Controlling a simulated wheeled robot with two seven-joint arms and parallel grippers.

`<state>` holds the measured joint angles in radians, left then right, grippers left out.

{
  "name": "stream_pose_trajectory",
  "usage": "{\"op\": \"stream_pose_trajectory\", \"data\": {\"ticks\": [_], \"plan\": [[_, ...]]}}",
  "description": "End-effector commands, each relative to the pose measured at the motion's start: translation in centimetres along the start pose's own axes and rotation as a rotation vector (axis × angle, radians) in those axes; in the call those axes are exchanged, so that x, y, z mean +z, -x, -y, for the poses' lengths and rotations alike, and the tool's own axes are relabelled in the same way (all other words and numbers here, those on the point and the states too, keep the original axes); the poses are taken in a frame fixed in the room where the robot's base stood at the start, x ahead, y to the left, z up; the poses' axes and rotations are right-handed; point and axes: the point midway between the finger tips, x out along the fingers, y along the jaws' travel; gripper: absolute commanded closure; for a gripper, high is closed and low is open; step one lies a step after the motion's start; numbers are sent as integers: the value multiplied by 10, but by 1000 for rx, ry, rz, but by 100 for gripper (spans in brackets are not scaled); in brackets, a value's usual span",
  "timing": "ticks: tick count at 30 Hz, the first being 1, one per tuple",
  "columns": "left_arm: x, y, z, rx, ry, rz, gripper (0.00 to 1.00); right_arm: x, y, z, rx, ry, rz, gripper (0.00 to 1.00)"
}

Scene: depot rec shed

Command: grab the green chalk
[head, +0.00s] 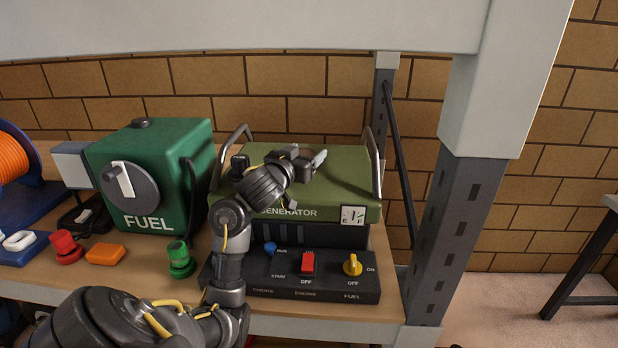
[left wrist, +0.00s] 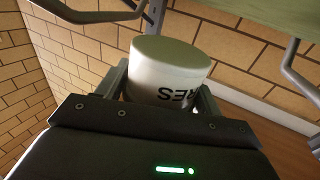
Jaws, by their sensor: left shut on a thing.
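I cannot make out a green chalk for sure in either view. A small green round piece (head: 180,260) with a darker lower part stands on the shelf left of the generator, apart from my gripper. My left gripper (head: 318,162) is above the green top of the generator. In the left wrist view, its fingers (left wrist: 163,92) are shut on a pale, cylinder-shaped thing (left wrist: 168,65) with dark lettering, partly hidden by the gripper. My right gripper is not in view.
The generator (head: 345,185) has upright metal handles and a control panel (head: 330,288) in front. A green FUEL box (head: 150,170), a red round piece (head: 66,247), an orange block (head: 105,253) and an orange cable reel (head: 12,155) are to the left. A grey post (head: 460,220) stands right.

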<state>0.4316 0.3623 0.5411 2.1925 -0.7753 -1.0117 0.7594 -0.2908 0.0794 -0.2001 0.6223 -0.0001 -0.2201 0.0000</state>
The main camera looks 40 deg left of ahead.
Motion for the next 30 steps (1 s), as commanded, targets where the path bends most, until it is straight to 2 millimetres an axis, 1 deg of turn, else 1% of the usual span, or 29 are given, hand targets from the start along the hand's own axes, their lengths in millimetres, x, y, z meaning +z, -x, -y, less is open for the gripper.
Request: {"op": "stream_pose_trajectory", "data": {"ticks": [1,7,9,12,15,27,28,30], "plan": [[4,-1,-2,0,3,-1,57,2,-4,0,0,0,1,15],[7,-3,-5,0,0,-1,57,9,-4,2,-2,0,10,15],[15,-5,-10,2,4,0,57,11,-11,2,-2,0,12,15],[31,-5,-10,0,5,4,57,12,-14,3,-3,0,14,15],[39,-5,-9,0,4,2,57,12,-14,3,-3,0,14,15],[44,-5,-8,0,-2,0,57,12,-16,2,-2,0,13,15],[44,-5,-8,0,-2,0,31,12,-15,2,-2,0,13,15],[44,-5,-8,0,-2,0,22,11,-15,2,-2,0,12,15]]}}
